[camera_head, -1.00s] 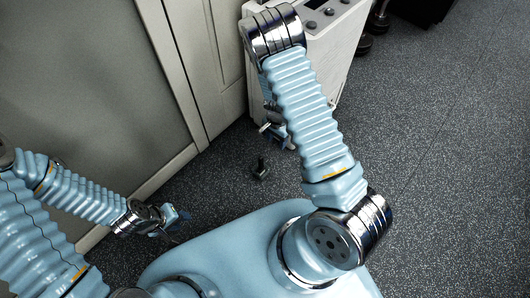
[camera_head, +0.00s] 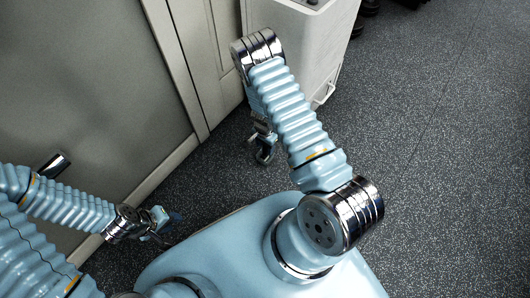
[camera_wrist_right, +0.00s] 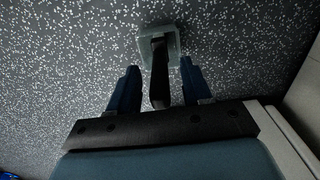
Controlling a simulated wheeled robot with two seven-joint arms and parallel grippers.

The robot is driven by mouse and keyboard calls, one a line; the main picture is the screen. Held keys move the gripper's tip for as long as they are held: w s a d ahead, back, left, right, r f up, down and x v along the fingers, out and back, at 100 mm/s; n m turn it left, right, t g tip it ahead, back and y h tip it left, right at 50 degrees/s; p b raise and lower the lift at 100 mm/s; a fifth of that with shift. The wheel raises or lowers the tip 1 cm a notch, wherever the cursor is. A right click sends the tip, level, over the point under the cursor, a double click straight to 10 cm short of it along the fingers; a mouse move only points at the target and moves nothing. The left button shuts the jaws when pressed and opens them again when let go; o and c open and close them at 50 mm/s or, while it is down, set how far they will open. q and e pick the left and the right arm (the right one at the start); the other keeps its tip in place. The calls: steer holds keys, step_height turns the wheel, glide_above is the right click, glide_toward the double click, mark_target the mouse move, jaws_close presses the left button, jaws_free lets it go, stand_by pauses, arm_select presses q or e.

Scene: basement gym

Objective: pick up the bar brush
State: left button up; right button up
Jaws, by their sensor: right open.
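The bar brush (camera_wrist_right: 160,82) lies on the floor in the right wrist view, with a grey-green head and a black handle. The handle reaches back between the two dark blue fingers of my right gripper (camera_wrist_right: 156,88). The fingers are open, with a gap on each side of the handle. In the head view my right gripper (camera_head: 264,152) is low near the floor beside the cabinet, and I cannot make out the brush there. My left gripper (camera_head: 168,222) hangs at the left near the wall, and its jaws are too small to read.
A pale cabinet (camera_head: 300,50) with a handle stands behind my right arm. A grey wall panel (camera_head: 90,80) runs along the left. Dark speckled floor (camera_head: 430,150) is clear on the right. Dark objects (camera_head: 370,7) sit at the top edge.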

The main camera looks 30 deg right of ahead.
steer(key=shift+c, duration=0.5)
jaws_close()
steer(key=shift+r, duration=0.35)
step_height(320, 180, up, 2)
steer(key=shift+r+p, duration=0.15)
steer(key=shift+p, duration=0.15)
steer(key=s+d+r+p, duration=0.3)
steer(key=s+d+r, duration=0.1)
steer(key=r, duration=0.4)
steer(key=s+d+r+p, duration=0.3)
steer(key=s+d+r, duration=0.2)
steer(key=r, duration=0.3)
steer(key=shift+d, duration=0.8)
